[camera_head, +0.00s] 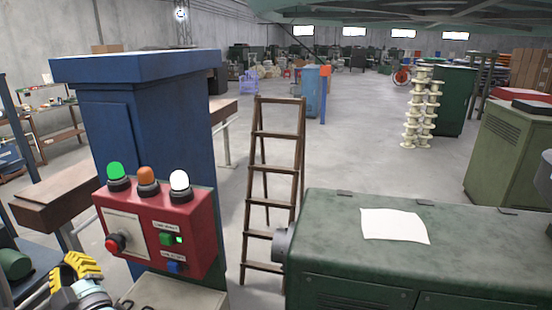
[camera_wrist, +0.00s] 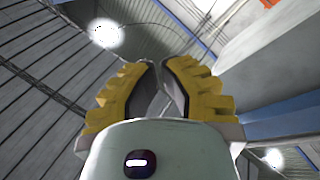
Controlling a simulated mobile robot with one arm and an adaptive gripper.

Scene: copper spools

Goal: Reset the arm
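My gripper (camera_head: 76,266) shows at the lower left of the head view, with yellow ribbed fingers, beside and below the red control box. In the wrist view my gripper (camera_wrist: 160,68) points up toward the ceiling. A narrow gap shows between its two fingers, and nothing is held in it. The red control box (camera_head: 190,229) sits on the front of a blue column (camera_head: 150,130). It carries a green lamp (camera_head: 117,172), an orange lamp (camera_head: 147,176) and a white lamp (camera_head: 180,181), a red knob (camera_head: 115,243), a green switch (camera_head: 167,238) and a blue button (camera_head: 175,267).
A green cabinet (camera_head: 330,235) with a white paper sheet (camera_head: 394,225) fills the lower right. A wooden ladder (camera_head: 250,190) stands left of it. Stacked cream spools (camera_head: 418,110) stand farther back. Open floor (camera_head: 360,150) lies between. The wrist view shows corrugated ceiling (camera_wrist: 40,75) and lights.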

